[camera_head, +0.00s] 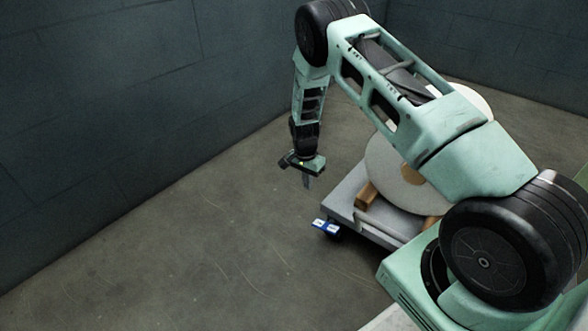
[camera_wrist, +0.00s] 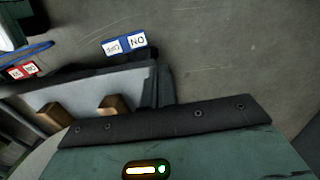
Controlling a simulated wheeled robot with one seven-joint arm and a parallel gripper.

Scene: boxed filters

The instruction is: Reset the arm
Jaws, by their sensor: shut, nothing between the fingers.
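My arm reaches up and over from the lower right in the head view, bent at a high elbow, with its forearm hanging down. My gripper (camera_head: 307,184) points down at the end of it, shut and empty. It hangs in front of the left end of a low grey cart; whether it is above the cart or the floor is hard to tell. The wrist view shows the dark edge of my wrist housing, and the fingertips do not show there.
The grey cart (camera_head: 347,192) carries a large pale round disc (camera_head: 385,165) beside wooden blocks (camera_head: 366,195). Open floor (camera_head: 200,240) lies left, below dark walls.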

